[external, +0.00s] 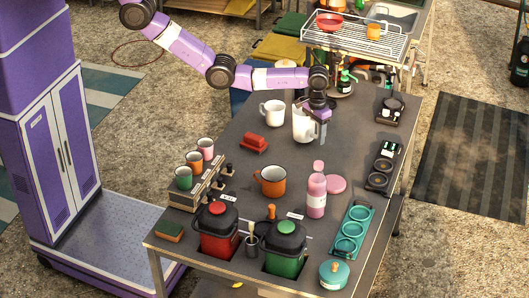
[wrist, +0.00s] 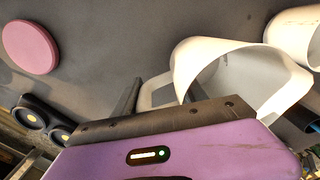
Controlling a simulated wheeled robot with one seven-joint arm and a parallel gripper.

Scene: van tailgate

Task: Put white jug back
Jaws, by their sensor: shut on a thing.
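The white jug (external: 302,127) is on or just above the dark table, toward its far end; I cannot tell whether its base touches. My gripper (external: 321,130) is at the jug's right side, pointing down, shut on it. In the wrist view the jug's open mouth (wrist: 226,62) faces the camera, and a dark finger (wrist: 130,97) is beside its handle (wrist: 156,92). A white mug (external: 272,113) stands just left of the jug; part of a white vessel also shows in the wrist view (wrist: 297,38).
A red butter dish (external: 254,143), an orange mug (external: 270,181), a pink bottle (external: 316,195) and a pink disc (external: 336,184) are nearer the front. Dark double-ring holders (external: 380,172) line the right edge. A wire rack (external: 355,38) is beyond the table. The table's middle is fairly clear.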

